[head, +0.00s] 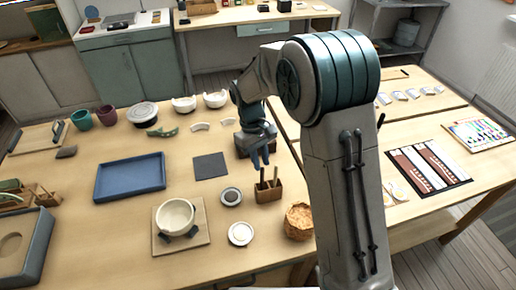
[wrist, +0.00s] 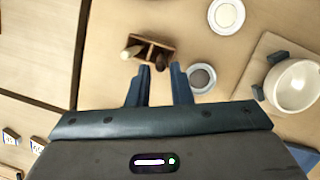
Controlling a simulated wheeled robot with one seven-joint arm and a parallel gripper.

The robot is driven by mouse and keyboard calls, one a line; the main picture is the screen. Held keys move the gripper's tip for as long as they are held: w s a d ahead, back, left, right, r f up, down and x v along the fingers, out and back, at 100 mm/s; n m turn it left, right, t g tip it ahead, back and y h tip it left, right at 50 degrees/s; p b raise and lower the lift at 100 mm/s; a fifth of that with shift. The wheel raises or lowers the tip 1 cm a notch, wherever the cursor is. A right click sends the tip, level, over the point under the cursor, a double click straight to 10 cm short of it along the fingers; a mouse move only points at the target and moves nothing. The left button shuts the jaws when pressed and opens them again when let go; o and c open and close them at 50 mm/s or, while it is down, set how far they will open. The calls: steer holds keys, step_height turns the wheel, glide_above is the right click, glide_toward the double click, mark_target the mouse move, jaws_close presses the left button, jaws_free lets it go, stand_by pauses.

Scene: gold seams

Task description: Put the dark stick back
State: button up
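The dark stick (wrist: 161,62) stands upright in one compartment of a small wooden holder (wrist: 151,43). A lighter stick (wrist: 132,52) stands in the other compartment. In the head view the holder (head: 269,194) sits on the table, with the dark stick (head: 262,175) at its left and the lighter stick (head: 275,174) at its right. My gripper (head: 260,160) points down just above the holder. In the wrist view its two blue fingers (wrist: 160,78) are apart, with nothing held between them. The dark stick's top lies in line with the gap; whether it is between the fingertips I cannot tell.
A grey round dish (head: 231,196) and a white dish (head: 241,233) lie left of the holder. A cream bowl (head: 175,215) stands on a wooden board (head: 198,240). A blue tray (head: 130,178) and a dark mat (head: 210,166) lie farther left.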

steer(key=d+v, duration=0.1)
steer(key=v, duration=0.4)
steer(key=s+d+r+m+t+y, duration=0.2)
steer(key=s+d+r+m+t, duration=0.15)
steer(key=s+d+r, duration=0.55)
steer(key=s+d+f+m+t, duration=0.1)
steer(key=s+d+m, duration=0.3)
steer(key=s, duration=0.8)
steer(key=shift+d+f+t, duration=0.2)
steer(key=shift+d+t, duration=0.45)
steer(key=shift+d, duration=0.05)
steer(key=shift+s, duration=0.15)
